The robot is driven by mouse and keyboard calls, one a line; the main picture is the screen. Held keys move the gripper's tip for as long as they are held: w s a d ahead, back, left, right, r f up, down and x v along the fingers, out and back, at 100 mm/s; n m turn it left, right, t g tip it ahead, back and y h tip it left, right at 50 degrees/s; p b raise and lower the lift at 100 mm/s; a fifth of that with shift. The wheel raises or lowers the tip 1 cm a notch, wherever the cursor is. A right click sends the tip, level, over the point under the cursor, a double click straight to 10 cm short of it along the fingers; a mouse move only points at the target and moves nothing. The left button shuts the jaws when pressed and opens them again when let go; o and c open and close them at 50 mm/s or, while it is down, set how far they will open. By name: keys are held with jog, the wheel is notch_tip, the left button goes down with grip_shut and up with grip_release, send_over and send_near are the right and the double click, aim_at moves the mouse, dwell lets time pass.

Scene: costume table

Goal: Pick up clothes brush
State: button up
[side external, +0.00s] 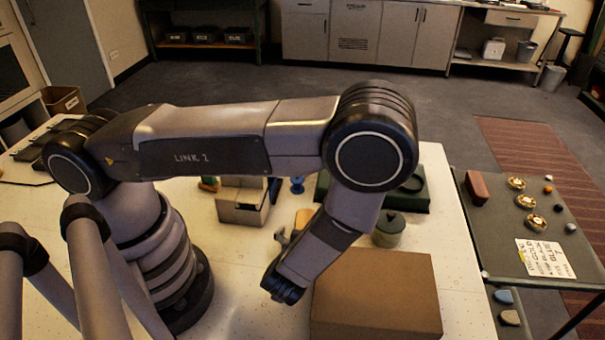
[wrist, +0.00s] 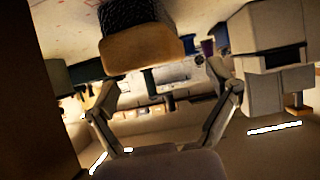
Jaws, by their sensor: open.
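The clothes brush (wrist: 140,53) shows at the top of the wrist view, with a tan wooden body and dark bristles above it. In the side view a small tan piece (side external: 303,218), likely the brush, stands on the white table just beyond my wrist. My gripper (wrist: 165,82) is open and empty, its two fingers spread wide in the wrist view. The brush appears ahead of the fingers and above the gap between them, apart from both. In the side view my gripper (side external: 281,238) is partly hidden by my wrist and sits close beside the tan piece.
A grey boxy object (side external: 242,206) stands left of the brush. A blue item (side external: 297,185) is behind it. A brown box (side external: 375,297) and a lidded jar (side external: 388,234) stand to the right. A dark green tray (side external: 415,203) lies behind my arm.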

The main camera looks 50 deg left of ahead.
jog(key=shift+w+a+f, duration=0.3)
jog(key=shift+a+f, duration=0.05)
jog(key=shift+f, duration=0.2)
jog(key=shift+w+a+f, duration=0.3)
jog(key=shift+f, duration=0.2)
jog(key=shift+w+a+f, duration=0.25)
jog(key=shift+w+a, duration=0.05)
jog(key=shift+w, duration=0.05)
jog(key=c, duration=1.3)
